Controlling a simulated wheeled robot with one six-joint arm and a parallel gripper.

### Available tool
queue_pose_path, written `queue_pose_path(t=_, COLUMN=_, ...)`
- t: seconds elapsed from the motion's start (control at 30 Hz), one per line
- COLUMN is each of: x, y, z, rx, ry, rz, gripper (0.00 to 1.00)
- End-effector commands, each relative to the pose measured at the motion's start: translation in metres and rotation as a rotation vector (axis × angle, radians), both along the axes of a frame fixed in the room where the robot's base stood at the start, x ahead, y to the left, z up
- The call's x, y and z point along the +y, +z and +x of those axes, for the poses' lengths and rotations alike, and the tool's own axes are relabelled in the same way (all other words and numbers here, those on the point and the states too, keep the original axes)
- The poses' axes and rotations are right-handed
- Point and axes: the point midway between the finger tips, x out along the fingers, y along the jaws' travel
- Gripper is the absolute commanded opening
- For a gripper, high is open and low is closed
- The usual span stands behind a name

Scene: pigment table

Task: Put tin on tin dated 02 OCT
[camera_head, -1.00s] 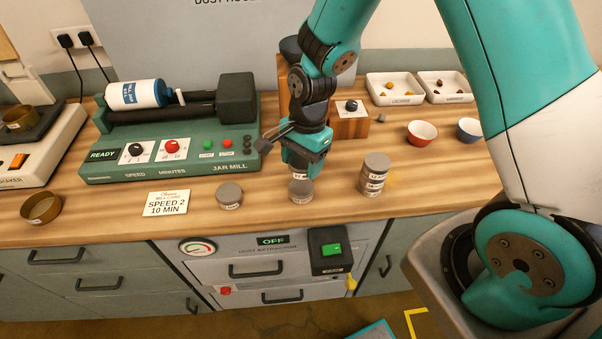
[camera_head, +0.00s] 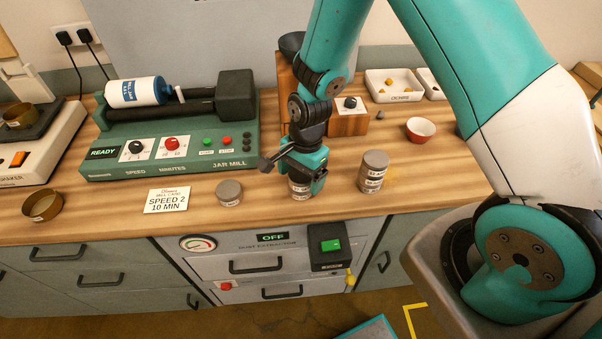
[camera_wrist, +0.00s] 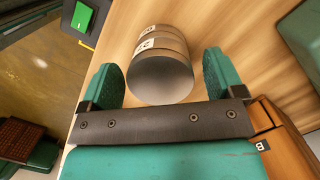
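My gripper (camera_head: 304,186) is at the middle pile of grey tins, fingers pointing down. In the wrist view my gripper (camera_wrist: 160,80) is open, one finger on each side of the pile, with narrow gaps beside the top tin (camera_wrist: 161,80). Below it is at least one more tin (camera_wrist: 162,32) with a white label; the lettering is unreadable. In the head view this pile (camera_head: 299,191) is partly hidden by the fingers. A single grey tin (camera_head: 229,192) stands to the left, and a taller stack (camera_head: 373,172) of tins to the right. No date can be read.
The jar mill (camera_head: 175,132) stands behind left, with a mill card (camera_head: 167,200) in front. A brass-coloured dish (camera_head: 42,206) is at far left. A wooden block with a dial (camera_head: 349,122) and a red bowl (camera_head: 421,130) stand behind right. Counter between the tin piles is clear.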

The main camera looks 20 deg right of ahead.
Motion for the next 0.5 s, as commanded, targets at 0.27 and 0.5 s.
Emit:
queue_pose_path(t=0.27, x=0.0, y=0.004, z=0.0, rx=-0.001, ry=0.0, rz=0.0, gripper=0.87)
queue_pose_path(t=0.5, x=-0.004, y=0.036, z=0.004, rx=-0.007, ry=-0.001, rz=0.001, gripper=0.87)
